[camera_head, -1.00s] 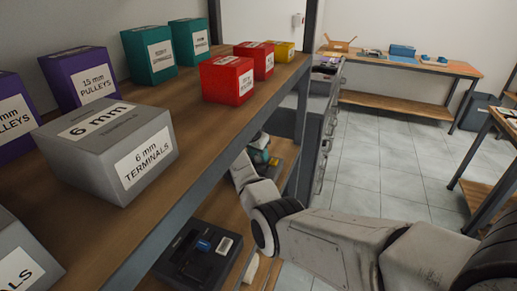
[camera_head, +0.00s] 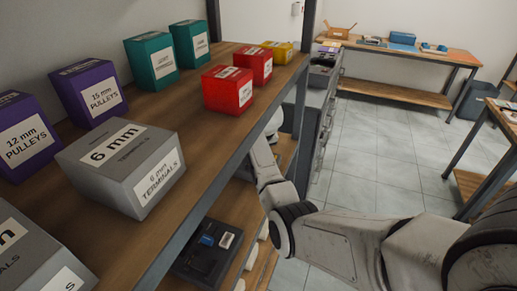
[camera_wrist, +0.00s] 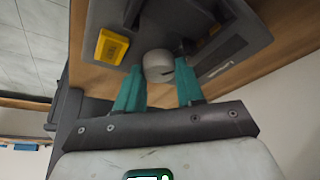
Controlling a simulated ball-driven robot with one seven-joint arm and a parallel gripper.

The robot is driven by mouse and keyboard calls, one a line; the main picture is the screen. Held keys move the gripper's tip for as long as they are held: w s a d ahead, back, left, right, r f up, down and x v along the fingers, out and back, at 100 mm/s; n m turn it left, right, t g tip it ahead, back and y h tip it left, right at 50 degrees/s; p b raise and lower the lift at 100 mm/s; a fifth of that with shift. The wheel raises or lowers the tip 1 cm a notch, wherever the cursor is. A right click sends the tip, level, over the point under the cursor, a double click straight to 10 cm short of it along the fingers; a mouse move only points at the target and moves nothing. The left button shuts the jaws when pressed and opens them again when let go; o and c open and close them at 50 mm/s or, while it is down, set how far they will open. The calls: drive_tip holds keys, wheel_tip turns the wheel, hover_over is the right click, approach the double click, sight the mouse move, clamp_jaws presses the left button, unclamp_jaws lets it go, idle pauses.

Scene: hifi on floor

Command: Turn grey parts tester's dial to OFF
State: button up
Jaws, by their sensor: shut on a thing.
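The grey parts tester (camera_wrist: 108,15) fills the upper part of the wrist view, on a wooden shelf board. It has a yellow block (camera_wrist: 111,47) to the left and a dark panel with a small pale label to the right. Its round pale dial (camera_wrist: 157,63) sits between the teal fingertips of my gripper (camera_wrist: 160,78), which is shut on it. A dark mark shows on the dial's right side. The dial's printed settings cannot be read. In the head view the gripper and this tester are hidden behind the shelf and my arm.
Another dark device with a blue part (camera_head: 207,239) stands on the lower shelf. The upper shelf (camera_head: 190,103) holds a grey terminals box (camera_head: 115,165), with purple, teal and red boxes around it. A steel shelf post (camera_head: 305,85) stands close to my arm.

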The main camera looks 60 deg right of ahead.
drive_tip(key=shift+d+r+n+t+y, duration=0.1)
drive_tip(key=shift+n+t+y, duration=0.25)
drive_tip(key=shift+n, duration=1.25)
drive_tip(key=o, duration=0.8)
drive_tip(key=shift+c, duration=0.2)
